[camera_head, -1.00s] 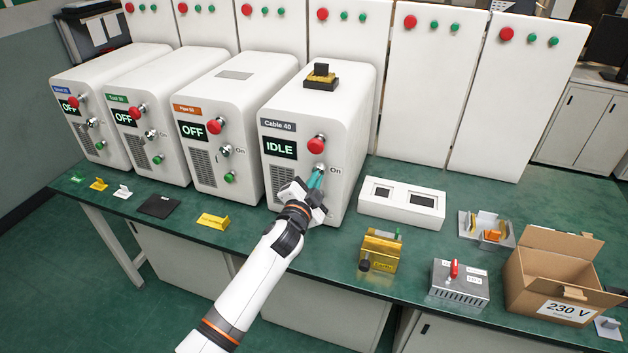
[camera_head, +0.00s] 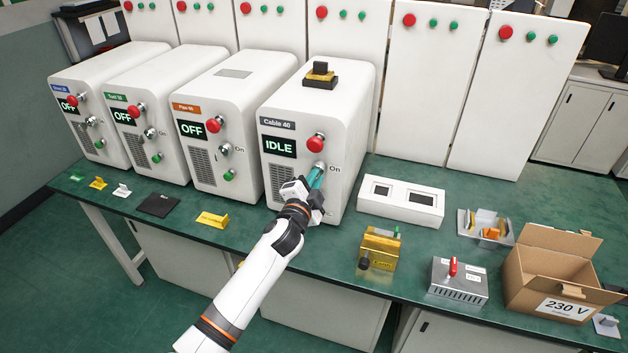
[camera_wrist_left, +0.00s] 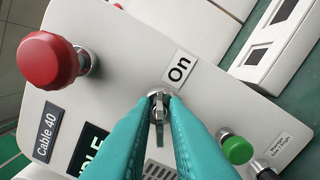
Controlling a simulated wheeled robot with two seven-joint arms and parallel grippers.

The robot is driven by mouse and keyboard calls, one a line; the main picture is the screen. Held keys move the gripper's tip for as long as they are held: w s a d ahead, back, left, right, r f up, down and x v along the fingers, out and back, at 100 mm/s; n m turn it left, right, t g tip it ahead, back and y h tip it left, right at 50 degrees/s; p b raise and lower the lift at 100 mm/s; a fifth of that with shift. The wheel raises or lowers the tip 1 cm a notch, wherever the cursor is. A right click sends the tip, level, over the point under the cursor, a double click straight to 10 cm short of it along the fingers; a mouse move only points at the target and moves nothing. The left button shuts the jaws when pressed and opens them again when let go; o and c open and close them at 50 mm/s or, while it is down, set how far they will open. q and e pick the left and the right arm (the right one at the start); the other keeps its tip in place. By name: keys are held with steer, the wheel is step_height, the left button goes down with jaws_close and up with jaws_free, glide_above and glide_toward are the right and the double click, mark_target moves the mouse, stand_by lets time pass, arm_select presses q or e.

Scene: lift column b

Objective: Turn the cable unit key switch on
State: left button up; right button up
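The cable unit (camera_head: 345,110) is a white box labelled "Cable 40", and its display (camera_head: 279,147) reads IDLE. A red mushroom button (camera_head: 316,143) sits above the key switch. In the left wrist view the metal key switch (camera_wrist_left: 158,95) stands beside an "On" label (camera_wrist_left: 179,69). My left gripper (camera_head: 316,176) reaches the front of the unit. Its teal fingertips (camera_wrist_left: 158,105) sit on either side of the key, close against it; the wrist view suggests they are shut on it. The key's turn angle is hard to tell. My right gripper is not in view.
A green button (camera_wrist_left: 236,149) is right of the fingers in the wrist view. Three similar units (camera_head: 215,110) to the left read OFF. A white box with two dark windows (camera_head: 402,203) stands close on the right. A yellow device (camera_head: 378,250) is near the front edge.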

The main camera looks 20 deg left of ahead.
arm_select(q)
steer(key=shift+o, duration=1.1)
steer(key=s+b, duration=0.1)
steer(key=s, duration=1.1)
steer(key=shift+a, duration=0.2)
